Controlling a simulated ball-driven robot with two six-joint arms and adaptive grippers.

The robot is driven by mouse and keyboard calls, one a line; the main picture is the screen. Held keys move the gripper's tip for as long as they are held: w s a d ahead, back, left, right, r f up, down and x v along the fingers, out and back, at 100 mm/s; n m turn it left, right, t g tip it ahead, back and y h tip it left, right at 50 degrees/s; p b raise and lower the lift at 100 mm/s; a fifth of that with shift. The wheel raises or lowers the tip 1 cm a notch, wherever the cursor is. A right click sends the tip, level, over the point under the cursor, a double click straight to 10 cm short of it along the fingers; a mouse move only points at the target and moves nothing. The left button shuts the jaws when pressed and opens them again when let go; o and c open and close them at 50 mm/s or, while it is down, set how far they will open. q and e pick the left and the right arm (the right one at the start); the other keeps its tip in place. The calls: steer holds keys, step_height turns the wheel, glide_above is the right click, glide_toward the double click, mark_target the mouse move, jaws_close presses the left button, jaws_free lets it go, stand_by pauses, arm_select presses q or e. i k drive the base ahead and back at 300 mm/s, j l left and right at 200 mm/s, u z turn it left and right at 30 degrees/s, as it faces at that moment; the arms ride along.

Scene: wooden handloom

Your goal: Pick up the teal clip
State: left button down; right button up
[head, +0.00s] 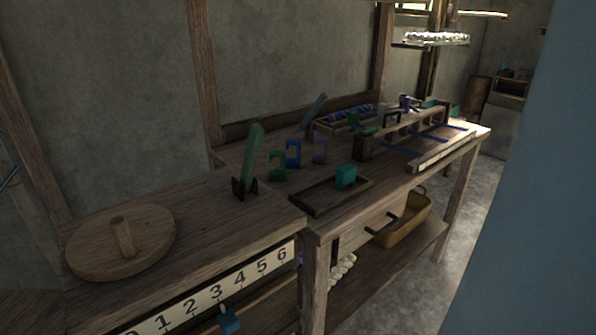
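A teal piece (346,177), which looks like the teal clip, sits in a shallow dark wooden tray (322,209) near the front edge of the workbench. Its exact shape is hard to tell at this size. Behind it to the left stand C-shaped clips: a green one (278,166), a blue one (293,153) and a purple one (320,151). Neither of my grippers shows in the head view.
A tall green slat (253,158) stands in a dark holder left of the tray. A round wooden disc with a peg (123,237) lies at the near left. A wooden frame (410,129) stands farther right. A yellow-brown bin (404,222) sits below.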

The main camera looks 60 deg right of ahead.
mark_target(345, 174)
steer(key=z, duration=2.15)
steer(key=i+l+z, duration=0.1)
steer(key=i+l, duration=0.35)
steer(key=l, duration=0.15)
steer(key=i+l+z, duration=0.1)
steer(key=i+l, duration=0.35)
steer(key=l, duration=0.15)
